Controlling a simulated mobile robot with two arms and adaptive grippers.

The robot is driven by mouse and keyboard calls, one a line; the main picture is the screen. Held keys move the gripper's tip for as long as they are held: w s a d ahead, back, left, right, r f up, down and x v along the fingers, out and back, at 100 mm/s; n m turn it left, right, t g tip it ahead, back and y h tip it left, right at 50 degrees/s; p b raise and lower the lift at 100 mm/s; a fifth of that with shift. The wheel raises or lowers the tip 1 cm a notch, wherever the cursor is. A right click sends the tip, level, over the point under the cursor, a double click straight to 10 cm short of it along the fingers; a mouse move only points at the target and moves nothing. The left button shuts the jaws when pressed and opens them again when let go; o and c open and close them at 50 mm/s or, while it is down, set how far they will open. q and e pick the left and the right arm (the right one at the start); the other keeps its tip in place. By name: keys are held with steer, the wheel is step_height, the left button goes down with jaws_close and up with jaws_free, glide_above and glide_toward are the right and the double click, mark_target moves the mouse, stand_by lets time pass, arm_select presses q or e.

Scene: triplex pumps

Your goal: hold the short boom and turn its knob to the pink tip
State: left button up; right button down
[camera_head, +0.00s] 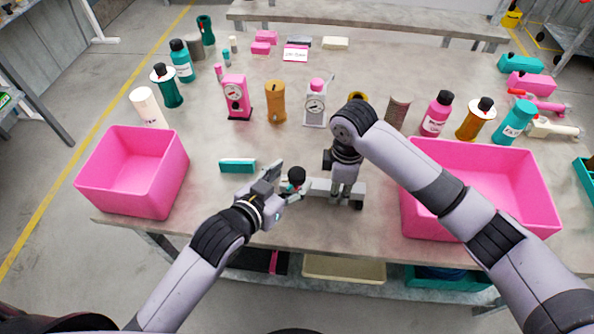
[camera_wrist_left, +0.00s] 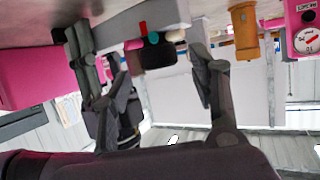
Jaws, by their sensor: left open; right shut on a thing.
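The short boom (camera_head: 322,186) is a light grey bar low over the front middle of the table. My right gripper (camera_head: 346,199) is shut on it from above, near its right part. The boom's black round knob (camera_head: 296,174) is at its left end. In the left wrist view the boom (camera_wrist_left: 140,22) has the dark knob (camera_wrist_left: 158,56) at its end, with small red (camera_wrist_left: 143,28), teal (camera_wrist_left: 153,38) and whitish (camera_wrist_left: 175,35) tips around it. My left gripper (camera_head: 279,181) is open beside the knob. The knob shows between its fingers (camera_wrist_left: 165,85), apparently untouched.
Pink bins stand at left (camera_head: 130,185) and right (camera_head: 480,175) of the table (camera_head: 225,200). A teal block (camera_head: 238,166) lies left of my left gripper. Behind are a pink gauge unit (camera_head: 236,97), an orange cylinder (camera_head: 275,102) and several bottles.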

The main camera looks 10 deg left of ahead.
mark_target(295, 174)
arm_select(q)
steer(key=shift+x, duration=1.85)
steer(key=shift+c, duration=0.5)
steer(key=c, duration=1.1)
